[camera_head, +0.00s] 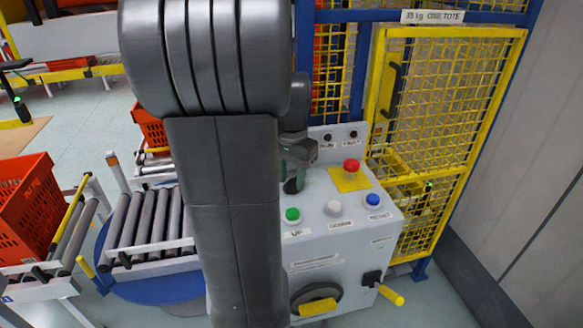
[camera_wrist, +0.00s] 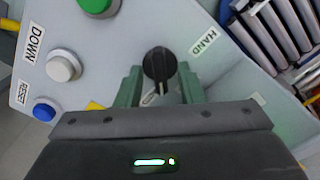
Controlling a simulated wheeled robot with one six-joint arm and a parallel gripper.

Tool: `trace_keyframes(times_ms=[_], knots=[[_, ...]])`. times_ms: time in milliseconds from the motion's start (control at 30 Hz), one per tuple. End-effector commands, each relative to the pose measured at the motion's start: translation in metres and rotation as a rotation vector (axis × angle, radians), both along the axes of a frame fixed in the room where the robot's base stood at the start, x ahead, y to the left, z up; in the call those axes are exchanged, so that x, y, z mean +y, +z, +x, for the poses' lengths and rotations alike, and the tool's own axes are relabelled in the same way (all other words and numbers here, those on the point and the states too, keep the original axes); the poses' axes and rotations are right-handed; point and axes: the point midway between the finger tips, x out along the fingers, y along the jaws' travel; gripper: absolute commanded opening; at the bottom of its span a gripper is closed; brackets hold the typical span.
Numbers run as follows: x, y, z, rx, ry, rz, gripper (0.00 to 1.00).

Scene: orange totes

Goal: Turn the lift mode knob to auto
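The lift mode knob (camera_wrist: 157,64) is a round black selector on the grey control panel. A HAND label (camera_wrist: 205,42) stands to its right in the wrist view. Part of another white label shows below the knob, mostly hidden and unreadable. In the head view the knob (camera_head: 292,186) shows small beside my arm, just below my gripper (camera_head: 285,168). In the wrist view my gripper (camera_wrist: 160,88) is open, with green fingers apart on the left and right. The knob lies in line with the gap between them. I cannot tell whether they touch it.
The panel (camera_head: 317,235) also holds a green UP button (camera_head: 292,214), a white DOWN button (camera_head: 333,208), a blue RESET button (camera_head: 372,200) and a red emergency stop (camera_head: 351,166). A yellow mesh gate (camera_head: 440,100) stands behind right. Rollers (camera_head: 150,225) lie left.

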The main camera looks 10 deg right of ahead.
Motion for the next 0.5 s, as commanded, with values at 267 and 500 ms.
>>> trace_keyframes(times_ms=[267,500], knots=[[0.000,0.042,0.001,-0.006,0.000,-0.001,0.35],[0.000,0.097,0.001,-0.006,0.000,-0.001,0.35]])
